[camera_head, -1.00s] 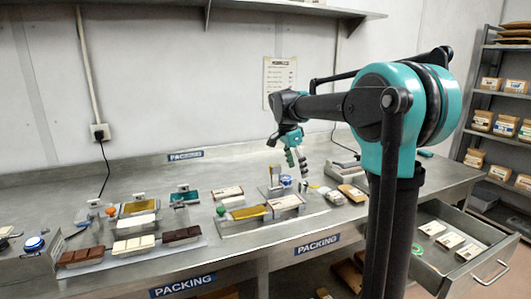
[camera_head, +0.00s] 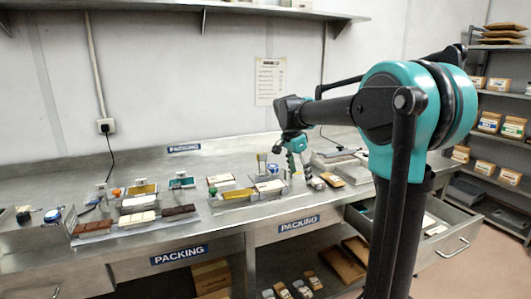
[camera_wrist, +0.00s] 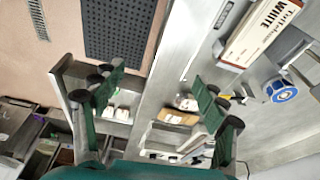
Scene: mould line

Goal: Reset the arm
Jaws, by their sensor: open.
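My gripper (camera_head: 298,164) hangs from the end of the teal and black arm, above the right part of the steel packing bench (camera_head: 225,222). In the wrist view my gripper (camera_wrist: 160,100) shows its two green fingers spread wide apart with nothing between them. Below and beyond the fingers are the bench edge and an open drawer (camera_wrist: 68,72) holding pale packs. A white box marked WHITE (camera_wrist: 258,35) and a blue-and-white spool (camera_wrist: 284,92) lie to the right of the fingers, apart from them.
Dark, white and brown chocolate bars (camera_head: 137,217) lie at the bench's front left. Trays with boxes (camera_head: 232,195) stand mid-bench. The open drawer (camera_head: 453,250) juts out at the right. Shelves (camera_head: 488,157) with boxes stand at the far right. A wall shelf (camera_head: 200,10) runs above.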

